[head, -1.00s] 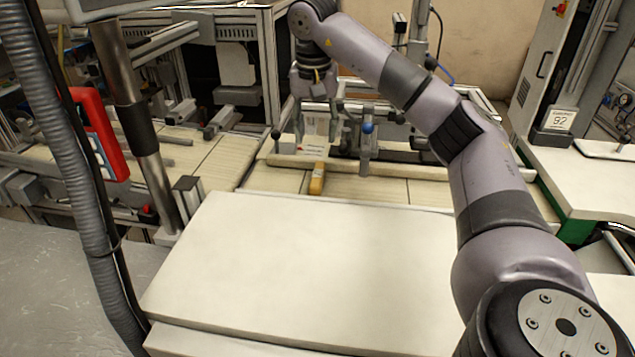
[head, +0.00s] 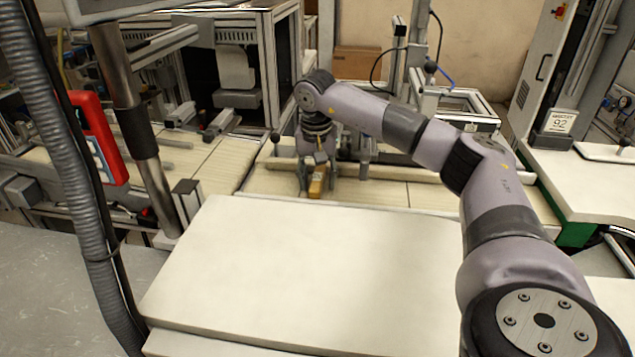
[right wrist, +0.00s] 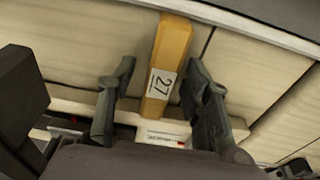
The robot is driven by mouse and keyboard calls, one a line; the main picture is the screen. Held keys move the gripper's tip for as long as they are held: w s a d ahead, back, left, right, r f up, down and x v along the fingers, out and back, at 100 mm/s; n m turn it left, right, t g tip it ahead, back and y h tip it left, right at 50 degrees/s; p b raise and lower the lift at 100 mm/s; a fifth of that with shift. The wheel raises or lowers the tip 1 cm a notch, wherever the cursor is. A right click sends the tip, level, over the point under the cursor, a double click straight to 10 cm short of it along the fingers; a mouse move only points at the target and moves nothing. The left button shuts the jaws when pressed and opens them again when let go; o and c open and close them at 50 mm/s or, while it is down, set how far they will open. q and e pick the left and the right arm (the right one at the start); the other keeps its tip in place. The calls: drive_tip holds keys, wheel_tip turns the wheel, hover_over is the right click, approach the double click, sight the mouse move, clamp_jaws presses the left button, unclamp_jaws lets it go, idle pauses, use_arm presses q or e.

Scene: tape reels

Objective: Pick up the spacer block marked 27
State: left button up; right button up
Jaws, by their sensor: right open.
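The spacer block (head: 317,186) is a small orange-yellow bar on the pale slatted surface beyond the near white table in the head view. In the right wrist view the block (right wrist: 171,52) bears a white label reading 27. My right gripper (head: 316,190) is down at the block. In the right wrist view my right gripper (right wrist: 160,80) is open, with one dark finger on each side of the block and a gap to each. The block's lower end rests by a pale rail. My left gripper is not in view.
A pale rail (head: 400,172) runs across the slatted surface behind the block. The near white table (head: 300,270) is bare. A red device (head: 98,135) is at the left. A sign reading 92 (head: 560,121) stands at the right.

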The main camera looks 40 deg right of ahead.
clamp_jaws()
idle(0.5)
